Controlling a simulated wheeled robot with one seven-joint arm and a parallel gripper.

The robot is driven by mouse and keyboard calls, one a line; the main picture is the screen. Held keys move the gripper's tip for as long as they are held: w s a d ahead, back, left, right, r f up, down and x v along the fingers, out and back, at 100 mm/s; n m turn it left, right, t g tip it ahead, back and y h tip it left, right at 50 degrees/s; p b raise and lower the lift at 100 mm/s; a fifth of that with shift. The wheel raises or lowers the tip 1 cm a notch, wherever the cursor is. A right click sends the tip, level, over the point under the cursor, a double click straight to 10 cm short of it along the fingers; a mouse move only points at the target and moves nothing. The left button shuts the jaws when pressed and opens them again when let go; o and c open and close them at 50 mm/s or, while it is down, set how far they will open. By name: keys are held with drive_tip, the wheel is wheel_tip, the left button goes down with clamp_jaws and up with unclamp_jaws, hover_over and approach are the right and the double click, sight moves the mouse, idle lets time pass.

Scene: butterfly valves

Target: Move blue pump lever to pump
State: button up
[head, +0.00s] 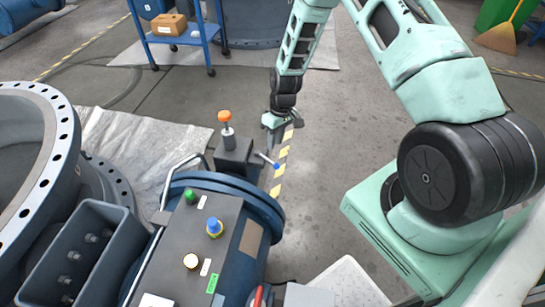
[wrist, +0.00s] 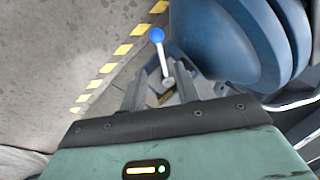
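The pump lever is a thin metal rod with a blue ball knob (head: 277,166). It sticks out to the right from a dark grey block (head: 234,155) at the end of the blue cylindrical machine (head: 262,207). In the wrist view the blue knob (wrist: 157,34) lies beyond the fingertips, and its rod runs back toward the space between the fingers. My gripper (head: 273,128) is open and empty, above and beyond the lever in the head view. In the wrist view my gripper (wrist: 161,70) has its fingers apart. I cannot tell whether either touches the rod.
An orange-topped knob (head: 224,116) stands on the grey block. A panel with green, blue-yellow and white buttons (head: 191,261) tops the machine. A large flanged pipe (head: 50,150) is at left. A blue cart (head: 181,40) stands behind. Open floor lies to the right of the lever.

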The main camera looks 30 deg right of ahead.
sight(267, 159)
wheel_tip(267, 159, down, 7)
drive_tip(key=a, duration=0.1)
drive_tip(key=shift+s+a+f, duration=0.2)
drive_tip(key=shift+a, duration=0.05)
clamp_jaws()
